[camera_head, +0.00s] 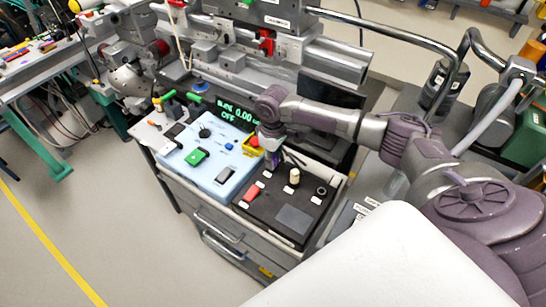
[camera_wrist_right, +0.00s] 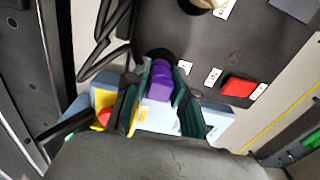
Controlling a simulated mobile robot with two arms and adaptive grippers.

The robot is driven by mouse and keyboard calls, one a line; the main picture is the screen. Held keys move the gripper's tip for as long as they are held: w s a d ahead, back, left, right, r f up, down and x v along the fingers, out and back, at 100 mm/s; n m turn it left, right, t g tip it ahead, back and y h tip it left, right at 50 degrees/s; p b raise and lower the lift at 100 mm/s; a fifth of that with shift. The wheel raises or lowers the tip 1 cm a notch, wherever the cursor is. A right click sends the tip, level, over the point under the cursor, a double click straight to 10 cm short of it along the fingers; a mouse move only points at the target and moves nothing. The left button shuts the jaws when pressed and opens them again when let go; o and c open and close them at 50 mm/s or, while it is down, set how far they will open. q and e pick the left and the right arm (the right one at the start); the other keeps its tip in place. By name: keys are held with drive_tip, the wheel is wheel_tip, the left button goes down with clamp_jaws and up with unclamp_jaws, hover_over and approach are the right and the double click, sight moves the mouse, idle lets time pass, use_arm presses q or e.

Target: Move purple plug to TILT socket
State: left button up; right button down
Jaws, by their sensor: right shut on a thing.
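My right gripper (camera_head: 271,152) reaches in from the right, over the left back part of a black socket panel (camera_head: 285,222). In the right wrist view its green-padded fingers (camera_wrist_right: 158,95) are shut on the purple plug (camera_wrist_right: 160,78), one on each side. The plug's front end is beside a dark round hole at the panel's edge; I cannot tell whether it is in it. Small white labels (camera_wrist_right: 213,76) mark the panel; I cannot read which is TILT. A red plug (camera_head: 251,193) sits at the panel's left. My left gripper is not in view.
A yellow box with a red button (camera_head: 254,147) is close to my right gripper. A cream knob (camera_head: 294,177) stands on the panel. Metal rails (camera_head: 335,65) are behind.

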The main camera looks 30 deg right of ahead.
drive_tip(key=c, duration=0.9)
unclamp_jaws()
drive_tip(key=shift+o, duration=0.2)
